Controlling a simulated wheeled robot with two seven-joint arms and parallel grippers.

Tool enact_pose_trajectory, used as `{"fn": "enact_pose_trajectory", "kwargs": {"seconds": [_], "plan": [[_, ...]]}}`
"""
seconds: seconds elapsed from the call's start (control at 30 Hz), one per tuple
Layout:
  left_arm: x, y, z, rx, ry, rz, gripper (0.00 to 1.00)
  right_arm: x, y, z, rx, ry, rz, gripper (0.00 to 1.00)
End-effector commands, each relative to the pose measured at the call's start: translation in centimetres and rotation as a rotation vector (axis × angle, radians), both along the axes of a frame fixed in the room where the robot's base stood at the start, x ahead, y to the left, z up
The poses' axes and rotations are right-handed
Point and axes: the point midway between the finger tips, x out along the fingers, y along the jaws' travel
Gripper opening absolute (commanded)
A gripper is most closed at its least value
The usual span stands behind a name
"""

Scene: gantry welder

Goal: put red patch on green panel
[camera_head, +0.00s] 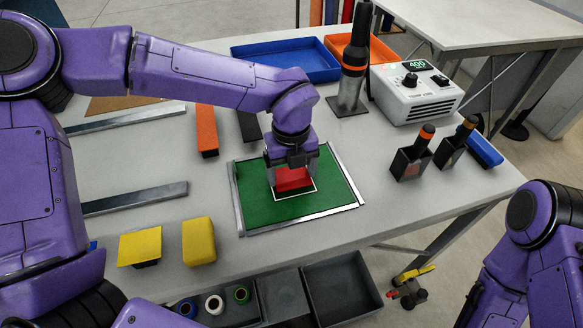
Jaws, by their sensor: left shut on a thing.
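The green panel (262,208) lies flat on the grey table inside a metal frame, with a white square outline near its middle. My left gripper (291,186) points down over the panel and is shut on the red patch (293,178). The red patch is within or just above the white outline; I cannot tell whether it touches the panel. The gripper hides part of the patch and of the outline. Of my right arm, only purple links show at the lower right; its gripper is out of the picture.
Behind stand a blue tray (288,59), an orange tray (362,49) and a white control box (417,94). Two dark holders (409,164) with tools are to the right. Yellow blocks (198,241) lie front left. Metal bars (135,198) lie left.

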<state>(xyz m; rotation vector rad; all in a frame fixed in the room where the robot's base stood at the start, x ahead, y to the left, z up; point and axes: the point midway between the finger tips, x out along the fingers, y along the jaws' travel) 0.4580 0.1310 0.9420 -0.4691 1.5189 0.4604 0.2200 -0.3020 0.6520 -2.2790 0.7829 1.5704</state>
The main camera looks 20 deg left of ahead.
Motion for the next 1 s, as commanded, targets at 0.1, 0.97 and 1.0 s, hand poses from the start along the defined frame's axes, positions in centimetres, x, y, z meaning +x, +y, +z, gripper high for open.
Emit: {"fn": "enact_pose_trajectory", "kwargs": {"seconds": [0.1, 0.97, 1.0], "plan": [[0.0, 0.0, 0.0, 0.000, 0.000, 0.000, 0.51, 0.0, 0.0, 0.0, 0.000, 0.000, 0.000, 0.43], [-0.1, 0.0, -1.3, 0.002, 0.005, 0.000, 1.00, 0.0, 0.0, -0.8, 0.000, 0.000, 0.000, 0.43], [-0.1, 0.0, -1.3, 0.002, 0.005, 0.000, 1.00, 0.0, 0.0, -0.8, 0.000, 0.000, 0.000, 0.43]]}}
